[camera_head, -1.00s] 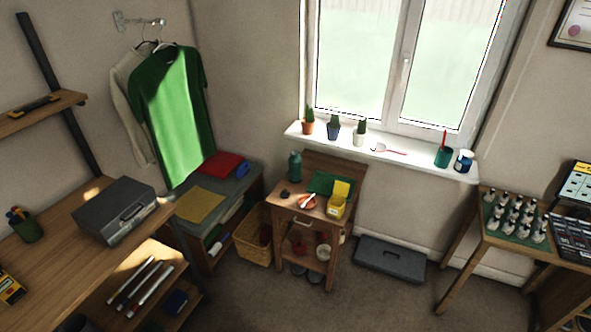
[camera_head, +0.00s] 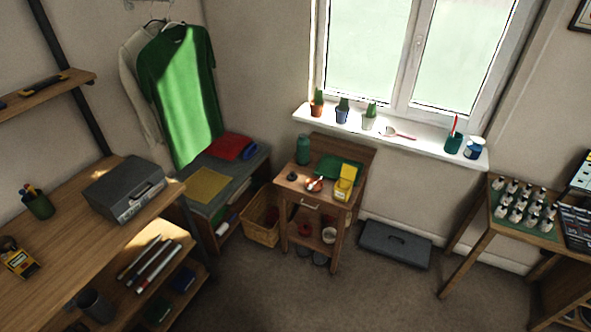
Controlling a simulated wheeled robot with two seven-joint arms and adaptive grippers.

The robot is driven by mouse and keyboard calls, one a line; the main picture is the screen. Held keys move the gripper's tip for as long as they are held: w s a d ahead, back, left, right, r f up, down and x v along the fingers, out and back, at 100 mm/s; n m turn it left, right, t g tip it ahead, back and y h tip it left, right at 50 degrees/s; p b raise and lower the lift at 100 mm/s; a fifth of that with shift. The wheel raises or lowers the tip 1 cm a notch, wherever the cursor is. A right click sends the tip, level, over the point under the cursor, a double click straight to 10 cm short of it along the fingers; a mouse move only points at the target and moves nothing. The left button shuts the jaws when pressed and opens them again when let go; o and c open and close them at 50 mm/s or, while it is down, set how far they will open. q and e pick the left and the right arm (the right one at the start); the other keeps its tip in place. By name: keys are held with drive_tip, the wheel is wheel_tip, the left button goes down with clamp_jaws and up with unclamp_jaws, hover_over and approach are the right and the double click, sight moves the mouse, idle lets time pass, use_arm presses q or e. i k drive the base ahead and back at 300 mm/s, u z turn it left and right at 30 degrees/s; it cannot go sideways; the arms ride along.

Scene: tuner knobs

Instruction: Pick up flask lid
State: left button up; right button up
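A teal-green flask (camera_head: 303,150) stands upright at the back left of the small wooden table (camera_head: 318,197) under the window. A small dark round piece (camera_head: 292,176), which looks like the flask lid, lies on the tabletop in front of the flask, apart from it. It is too small to make out in detail. Neither of my grippers is in view.
A red-and-white item (camera_head: 315,184), a green cloth or mat (camera_head: 338,170) and a yellow box (camera_head: 344,184) share the tabletop. A wicker basket (camera_head: 261,228) stands left of the table and a grey case (camera_head: 395,245) right. The floor in front (camera_head: 330,295) is clear.

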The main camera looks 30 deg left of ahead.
sight(292, 176)
drive_tip(key=k, duration=0.3)
drive_tip(key=u, duration=1)
drive_tip(key=i, duration=1.75)
drive_tip(key=u, duration=0.15)
